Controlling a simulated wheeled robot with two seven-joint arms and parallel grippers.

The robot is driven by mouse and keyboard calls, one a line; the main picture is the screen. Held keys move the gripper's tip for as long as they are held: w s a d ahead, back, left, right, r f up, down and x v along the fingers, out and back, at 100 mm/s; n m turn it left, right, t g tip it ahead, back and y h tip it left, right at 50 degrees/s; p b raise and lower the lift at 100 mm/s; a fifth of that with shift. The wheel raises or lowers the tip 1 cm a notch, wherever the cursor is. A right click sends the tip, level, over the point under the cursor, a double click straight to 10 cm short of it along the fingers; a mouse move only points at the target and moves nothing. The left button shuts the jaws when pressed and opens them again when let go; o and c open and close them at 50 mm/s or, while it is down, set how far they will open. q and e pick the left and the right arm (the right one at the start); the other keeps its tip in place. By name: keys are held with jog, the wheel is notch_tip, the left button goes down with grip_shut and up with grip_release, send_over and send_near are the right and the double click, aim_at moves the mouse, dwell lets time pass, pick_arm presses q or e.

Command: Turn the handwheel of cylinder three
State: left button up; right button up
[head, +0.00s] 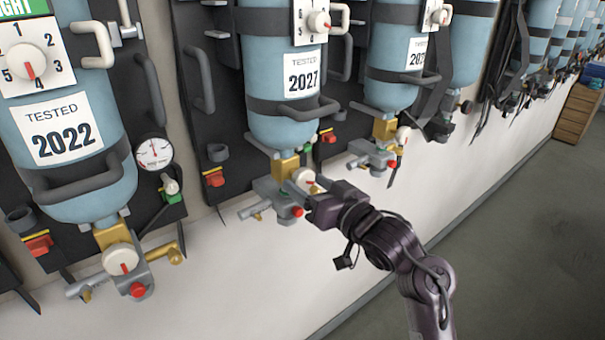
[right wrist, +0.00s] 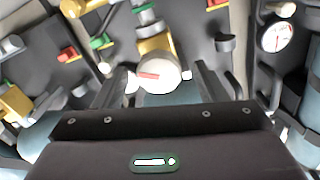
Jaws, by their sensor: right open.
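A row of upside-down blue cylinders hangs on the wall; I cannot tell from any label which is number three. The cylinder tagged 2027 (head: 283,121) has a brass valve (head: 285,167) with a white handwheel (head: 305,180) below it. My right gripper (head: 297,192) is open at this handwheel and partly covers it in the head view. In the right wrist view the white handwheel (right wrist: 157,74), with a red mark, lies between the two open fingers (right wrist: 164,82). I cannot tell whether they touch it. My left gripper is not in view.
At left, the cylinder tagged 2022 (head: 62,133) has its own white handwheel (head: 120,259) and a pressure gauge (head: 154,152). Another cylinder (head: 394,58) with valve fittings is just right of my gripper. A wooden cabinet (head: 577,113) stands far right; the floor (head: 500,250) is clear.

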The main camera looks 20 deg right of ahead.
jog(key=shift+x, duration=1.15)
jog(key=shift+w+p, duration=0.25)
jog(key=shift+p, duration=0.05)
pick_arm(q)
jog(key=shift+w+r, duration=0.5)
pick_arm(e)
jog(key=shift+s, duration=0.1)
jog(key=c, duration=1)
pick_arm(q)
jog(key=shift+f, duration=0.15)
pick_arm(e)
jog(key=shift+f+n, duration=0.1)
jog(key=shift+n, duration=0.2)
